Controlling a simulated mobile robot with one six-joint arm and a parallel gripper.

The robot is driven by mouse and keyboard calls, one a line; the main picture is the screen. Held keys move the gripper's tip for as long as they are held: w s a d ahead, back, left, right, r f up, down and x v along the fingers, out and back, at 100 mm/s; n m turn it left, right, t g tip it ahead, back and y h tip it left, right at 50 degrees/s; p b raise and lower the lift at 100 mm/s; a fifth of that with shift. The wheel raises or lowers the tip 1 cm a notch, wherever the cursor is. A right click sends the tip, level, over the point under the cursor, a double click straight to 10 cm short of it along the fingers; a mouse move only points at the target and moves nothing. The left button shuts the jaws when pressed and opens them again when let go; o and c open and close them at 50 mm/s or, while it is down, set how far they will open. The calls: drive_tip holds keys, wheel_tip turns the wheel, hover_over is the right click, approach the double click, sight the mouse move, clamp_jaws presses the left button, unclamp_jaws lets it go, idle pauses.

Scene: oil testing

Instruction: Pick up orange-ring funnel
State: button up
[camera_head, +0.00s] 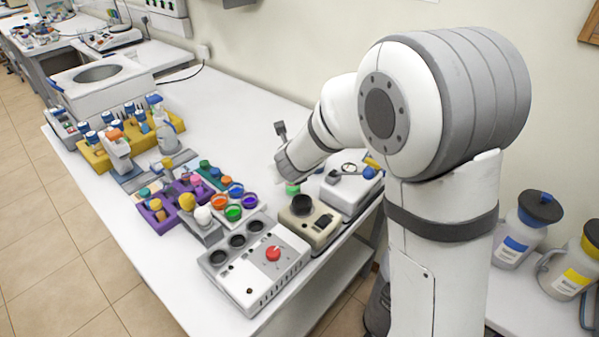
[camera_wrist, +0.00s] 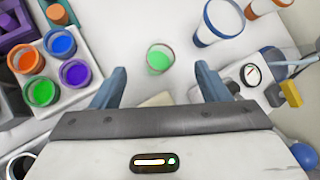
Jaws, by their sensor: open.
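The orange-ring funnel (camera_wrist: 262,8) is at the top right edge of the wrist view, partly cut off. It is white with an orange rim band. A similar white funnel with a blue ring (camera_wrist: 216,22) is beside it, to its left. My gripper (camera_wrist: 161,70) has its two blue fingers spread wide, with nothing held. A small cup of green liquid (camera_wrist: 159,58) shows beyond and between the fingertips. The orange-ring funnel lies beyond the right finger, apart from it. In the head view I cannot make out either funnel.
A white rack (camera_wrist: 60,108) holds cups of coloured liquid at the left. A dial device (camera_wrist: 250,78) is near the right finger. In the head view, a red-knob heater (camera_head: 238,285) and a beige device (camera_head: 318,234) stand at the front. Open white bench (camera_head: 215,110) lies behind the racks.

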drive_tip(key=shift+w+a+f+m+h+p, duration=0.1)
drive_tip(key=shift+w+f+m+h+p, duration=0.25)
drive_tip(key=shift+w+f+m, duration=1.15)
drive_tip(key=shift+w+f+m+h+p, duration=0.1)
drive_tip(key=shift+w+f+m+h, duration=0.6)
drive_tip(key=shift+f, duration=1.3)
drive_tip(key=shift+w+a+f+m+h+p, duration=0.15)
drive_tip(key=shift+w+f+m+p, duration=0.1)
drive_tip(key=shift+w+f+m, duration=1.2)
drive_tip(key=shift+s+d+f, duration=0.1)
drive_tip(key=shift+s+f, duration=0.15)
drive_tip(key=shift+c, duration=0.3)
drive_tip(key=c, duration=1)
